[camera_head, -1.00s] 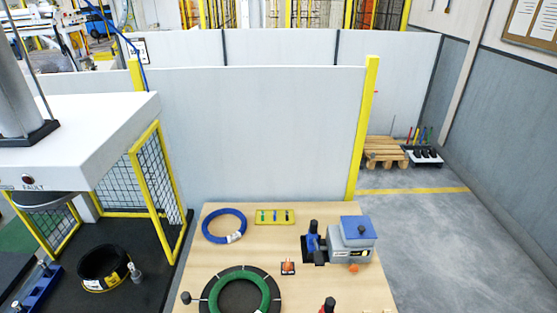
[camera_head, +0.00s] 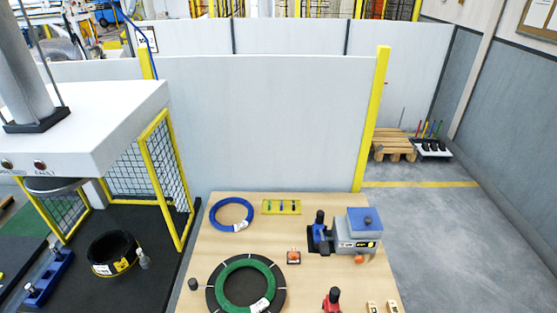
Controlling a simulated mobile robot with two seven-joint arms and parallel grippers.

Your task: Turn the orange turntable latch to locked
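The turntable (camera_head: 213,284) is a black disc with white marks at the front of the wooden table, with a green coil (camera_head: 223,284) lying on it. A small orange piece with white on a dark base (camera_head: 293,257) sits just right of the disc. It may be the latch, but its setting is too small to read. A second orange part (camera_head: 360,259) shows at the front of the grey machine. Neither of my grippers is in view.
A blue coil (camera_head: 217,220) and a yellow tray (camera_head: 268,208) lie at the table's back. A grey machine with a blue top (camera_head: 357,233) stands at the right. A red-and-black tool (camera_head: 332,300) is at the front. A black ring (camera_head: 96,260) lies left of the table.

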